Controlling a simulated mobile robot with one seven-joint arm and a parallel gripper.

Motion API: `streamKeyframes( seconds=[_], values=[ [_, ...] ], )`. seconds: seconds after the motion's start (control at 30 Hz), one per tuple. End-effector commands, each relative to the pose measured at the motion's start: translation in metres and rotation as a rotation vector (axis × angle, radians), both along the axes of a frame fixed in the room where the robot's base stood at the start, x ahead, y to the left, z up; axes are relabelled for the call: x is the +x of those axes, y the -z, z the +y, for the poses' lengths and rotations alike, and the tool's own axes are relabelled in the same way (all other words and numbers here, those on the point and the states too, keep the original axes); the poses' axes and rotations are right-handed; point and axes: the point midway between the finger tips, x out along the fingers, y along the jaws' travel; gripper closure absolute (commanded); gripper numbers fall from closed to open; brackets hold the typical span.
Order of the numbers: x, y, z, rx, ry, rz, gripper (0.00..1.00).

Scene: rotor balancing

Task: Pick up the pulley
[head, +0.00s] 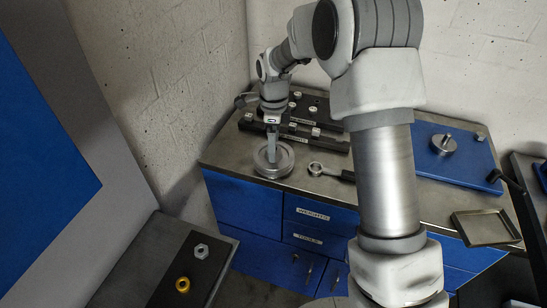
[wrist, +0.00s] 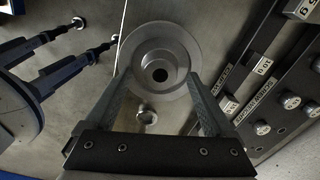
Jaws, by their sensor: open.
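The pulley (head: 283,168) is a grey metal disc with a raised hub and a dark centre bore, lying flat on the left front of the metal bench top. In the wrist view the pulley (wrist: 160,32) fills the upper middle. My gripper (head: 271,153) points down over it, its fingers near the hub in the head view. In the wrist view my gripper (wrist: 160,80) is open, with one finger on each side of the hub and overlapping the outer disc. I cannot tell whether the fingers touch the pulley.
A blue plate (head: 465,160) with a metal part and a shallow tray (head: 486,227) are at right. The bench's front edge is close.

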Motion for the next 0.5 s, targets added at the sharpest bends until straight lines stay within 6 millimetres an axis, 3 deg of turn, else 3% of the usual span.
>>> streamKeyframes(
  seconds=[0.1, 0.37, 0.5],
  values=[
    [0.0000, 0.0115, -0.0006, 0.000, 0.001, 0.001, 0.12],
    [0.0002, 0.0132, -0.0003, 0.000, 0.001, -0.001, 0.12],
    [0.0002, 0.0131, -0.0003, 0.000, 0.001, -0.001, 0.37]
  ],
)
